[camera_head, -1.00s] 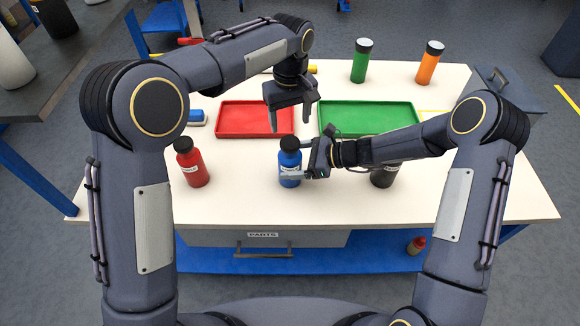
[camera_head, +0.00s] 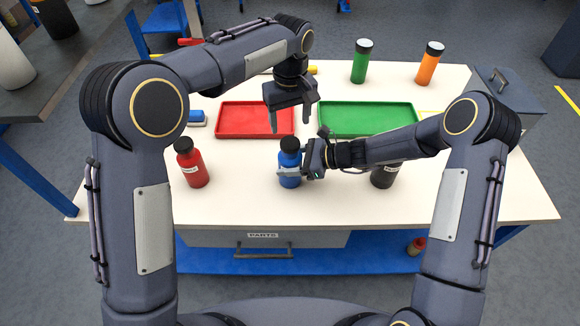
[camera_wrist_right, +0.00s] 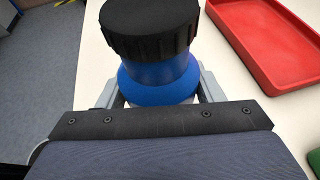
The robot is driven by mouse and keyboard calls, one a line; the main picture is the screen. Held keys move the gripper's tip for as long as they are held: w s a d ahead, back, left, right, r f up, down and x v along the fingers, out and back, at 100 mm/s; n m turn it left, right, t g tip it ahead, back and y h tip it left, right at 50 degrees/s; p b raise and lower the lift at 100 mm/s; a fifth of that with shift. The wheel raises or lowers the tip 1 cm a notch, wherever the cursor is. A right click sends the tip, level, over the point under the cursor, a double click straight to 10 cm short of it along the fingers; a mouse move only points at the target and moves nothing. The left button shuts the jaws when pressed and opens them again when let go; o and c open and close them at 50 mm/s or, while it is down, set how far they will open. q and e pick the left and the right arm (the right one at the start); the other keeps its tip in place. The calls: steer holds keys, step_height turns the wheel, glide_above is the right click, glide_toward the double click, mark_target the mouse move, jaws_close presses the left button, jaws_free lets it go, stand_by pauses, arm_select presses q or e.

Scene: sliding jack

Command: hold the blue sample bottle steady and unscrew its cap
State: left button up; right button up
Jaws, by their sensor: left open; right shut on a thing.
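The blue sample bottle (camera_head: 289,180) stands upright on the white table, with its black cap (camera_head: 290,144) on top. My right gripper (camera_head: 291,172) comes in from the right and is shut around the bottle's body below the cap. In the right wrist view the blue bottle (camera_wrist_right: 158,82) sits between the two grey fingers, with the ribbed black cap (camera_wrist_right: 150,28) above them.
A red tray (camera_head: 230,132) and a green tray (camera_head: 370,132) lie behind the bottle. A red bottle (camera_head: 192,165) stands to the left, a dark bottle (camera_head: 384,177) to the right under my right arm. Green (camera_head: 361,63) and orange (camera_head: 429,66) bottles stand at the back.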

mark_target(290, 142)
steer(key=shift+c, duration=1.1)
arm_select(q)
steer(key=shift+m, duration=0.5)
arm_select(e)
jaws_close()
arm_select(q)
steer(key=m, duration=0.3)
steer(key=shift+m, duration=0.3)
steer(key=m, duration=0.9)
steer(key=shift+m, duration=0.4)
steer(key=m, duration=2.5)
steer(key=shift+m, duration=0.3)
steer(key=shift+f+m, duration=0.3)
steer(key=shift+f, duration=3.7)
